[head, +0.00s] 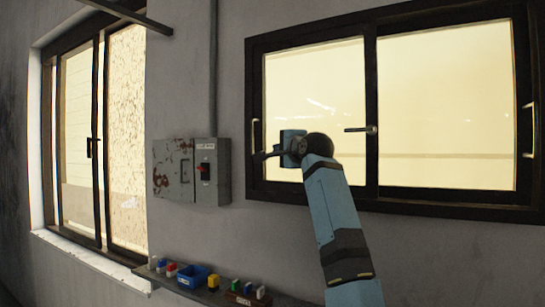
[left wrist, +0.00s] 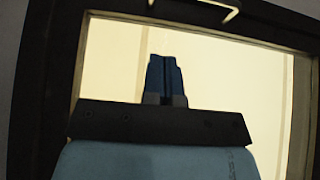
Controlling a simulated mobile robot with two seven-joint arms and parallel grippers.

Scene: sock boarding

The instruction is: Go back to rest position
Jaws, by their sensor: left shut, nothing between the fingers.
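My left gripper (head: 262,155) is raised in front of the dark-framed window (head: 447,110), near its lower left part. My light blue forearm rises to it from the bottom of the head view. In the left wrist view the two blue fingers (left wrist: 166,78) are together with nothing between them, against the bright pane. My right gripper shows in neither view.
A grey electrical box (head: 212,172) with a red switch is on the wall left of the gripper. A shelf below holds a blue bin (head: 192,277), a yellow item (head: 213,282) and several small coloured pieces. Another window (head: 125,130) is at the left.

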